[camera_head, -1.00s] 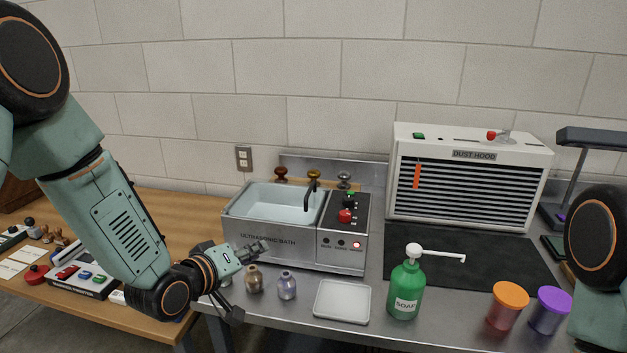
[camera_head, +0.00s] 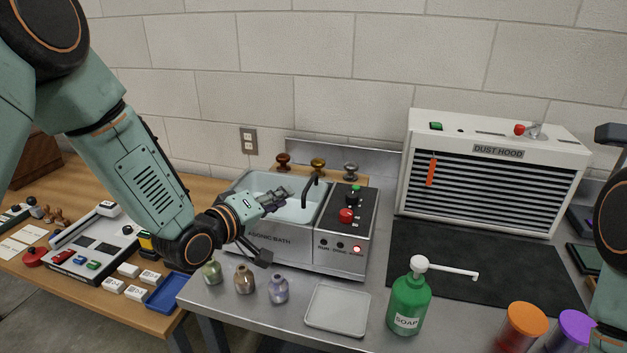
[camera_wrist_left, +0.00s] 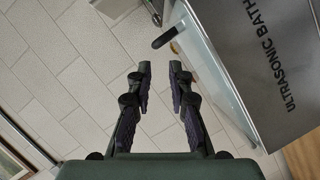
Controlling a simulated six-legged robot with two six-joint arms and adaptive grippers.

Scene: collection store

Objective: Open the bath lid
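The ultrasonic bath (camera_head: 290,247) is a steel box with a pale blue top area and a control panel at its right. A pale, see-through lid (camera_wrist_left: 212,72) appears to lie along its top in the left wrist view. A dark bent handle (camera_head: 307,190) stands at the right of the pale area; a dark bar, likely this handle, shows ahead of my fingers in the wrist view (camera_wrist_left: 168,36). My left gripper (camera_head: 283,193) is over the bath, left of the handle. Its fingers (camera_wrist_left: 160,72) are apart and empty. My right gripper is out of view.
Small bottles (camera_head: 245,279), a white tray (camera_head: 338,309) and a green soap bottle (camera_head: 408,302) stand in front of the bath. Several knobs (camera_head: 318,165) stand behind it. A dust hood (camera_head: 495,170) is at right. A wooden table (camera_head: 160,318) is at left.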

